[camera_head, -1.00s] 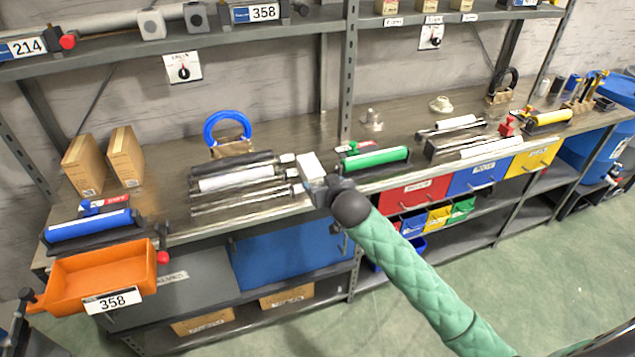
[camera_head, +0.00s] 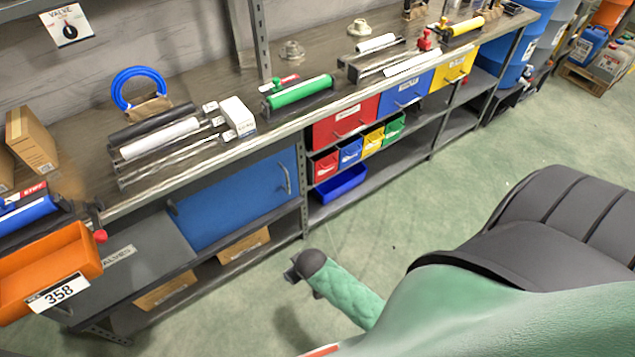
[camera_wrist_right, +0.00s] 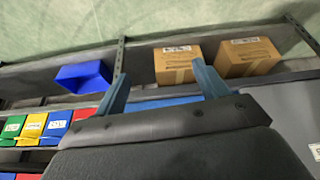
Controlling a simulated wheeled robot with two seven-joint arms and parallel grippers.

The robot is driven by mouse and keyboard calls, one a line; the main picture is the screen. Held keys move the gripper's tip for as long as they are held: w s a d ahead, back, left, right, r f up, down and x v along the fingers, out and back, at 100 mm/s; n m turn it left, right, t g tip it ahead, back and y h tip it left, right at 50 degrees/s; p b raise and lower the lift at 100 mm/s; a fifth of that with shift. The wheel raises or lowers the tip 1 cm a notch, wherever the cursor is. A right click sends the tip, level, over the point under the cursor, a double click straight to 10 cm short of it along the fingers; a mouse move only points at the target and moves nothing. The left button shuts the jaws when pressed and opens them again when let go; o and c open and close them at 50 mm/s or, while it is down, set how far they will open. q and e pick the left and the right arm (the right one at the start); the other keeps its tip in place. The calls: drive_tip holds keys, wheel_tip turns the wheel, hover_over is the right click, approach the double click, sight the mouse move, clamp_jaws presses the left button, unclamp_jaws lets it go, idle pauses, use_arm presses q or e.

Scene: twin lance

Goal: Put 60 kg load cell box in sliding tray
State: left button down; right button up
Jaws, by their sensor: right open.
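A small white box (camera_head: 238,117) with a printed label stands on the workbench near its front edge, beside the ends of several rails; it looks like the load cell box, but its print is too small to read. An orange tray (camera_head: 48,264) with a 358 tag sits at the bench's front left; I cannot tell whether it slides. My right gripper (camera_wrist_right: 159,70) is open, with nothing between its blue fingers. My left gripper is out of view.
A green roller (camera_head: 300,92) lies right of the white box. A blue ring (camera_head: 138,88) stands behind the rails. Cardboard boxes (camera_wrist_right: 176,62) and a blue bin (camera_wrist_right: 84,76) sit on the lower shelf. The floor before the bench is clear.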

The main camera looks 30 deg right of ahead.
drive_tip(key=s+a+f+g, duration=0.1)
drive_tip(key=s+f, duration=0.4)
drive_tip(key=s, duration=0.3)
drive_tip(key=s+a+f+g, duration=0.2)
drive_tip(key=s+f, duration=0.4)
drive_tip(key=s, duration=0.2)
drive_tip(key=shift+s+a+n, duration=0.25)
drive_tip(key=shift+s+n, duration=0.05)
drive_tip(key=shift+o, duration=0.4)
